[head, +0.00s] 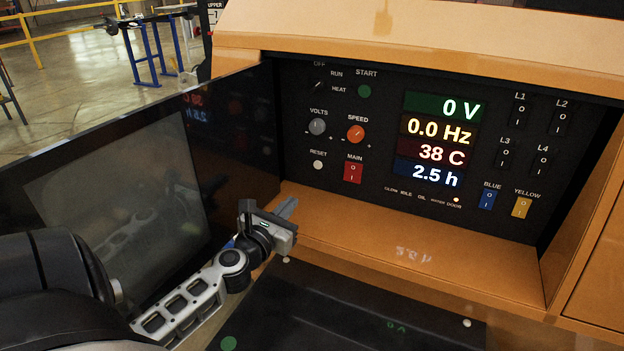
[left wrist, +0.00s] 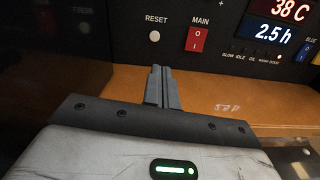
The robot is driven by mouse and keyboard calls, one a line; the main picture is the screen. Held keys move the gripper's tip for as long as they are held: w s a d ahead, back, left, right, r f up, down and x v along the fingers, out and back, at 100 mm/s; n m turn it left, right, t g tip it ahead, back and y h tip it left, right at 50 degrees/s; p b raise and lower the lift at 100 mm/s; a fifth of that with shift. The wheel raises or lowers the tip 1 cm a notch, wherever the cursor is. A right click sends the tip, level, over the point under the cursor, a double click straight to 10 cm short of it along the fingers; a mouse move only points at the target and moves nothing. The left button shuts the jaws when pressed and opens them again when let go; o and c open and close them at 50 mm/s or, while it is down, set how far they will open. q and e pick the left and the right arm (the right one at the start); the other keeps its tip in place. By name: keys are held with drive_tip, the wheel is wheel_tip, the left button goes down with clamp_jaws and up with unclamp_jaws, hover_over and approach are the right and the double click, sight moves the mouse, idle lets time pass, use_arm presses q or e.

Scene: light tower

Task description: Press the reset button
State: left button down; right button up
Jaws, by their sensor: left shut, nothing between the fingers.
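The reset button (head: 318,165) is a small round white button under the label RESET, on the lower left of the black control panel (head: 385,120). It also shows in the left wrist view (left wrist: 154,36), up and slightly left of my fingertips. My left gripper (head: 287,207) is shut and empty, in front of the panel and below the button, apart from it. In the left wrist view its closed fingers (left wrist: 157,72) point toward the panel's lower edge. My right gripper is not in view.
A red MAIN switch (head: 353,172) sits just right of the button. VOLTS (head: 317,127) and orange SPEED (head: 356,133) knobs are above. Lit displays (head: 437,140) read 0 V, 0.0 Hz, 38 C, 2.5 h. An orange ledge (head: 400,250) runs below; an open dark door (head: 130,180) stands left.

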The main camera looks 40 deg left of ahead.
sight(317, 165)
use_arm(q)
drive_tip(key=shift+a+r+n+y, duration=0.25)
drive_tip(key=shift+a+n, duration=0.25)
drive_tip(key=shift+n, duration=0.3)
drive_tip(key=shift+f, duration=0.1)
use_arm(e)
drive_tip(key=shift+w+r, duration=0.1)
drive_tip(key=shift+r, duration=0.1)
use_arm(q)
drive_tip(key=b+x, duration=0.1)
drive_tip(key=x, duration=1.2)
drive_tip(key=shift+f, duration=0.2)
drive_tip(key=shift+w, duration=0.35)
drive_tip(key=shift+w+a, duration=0.15)
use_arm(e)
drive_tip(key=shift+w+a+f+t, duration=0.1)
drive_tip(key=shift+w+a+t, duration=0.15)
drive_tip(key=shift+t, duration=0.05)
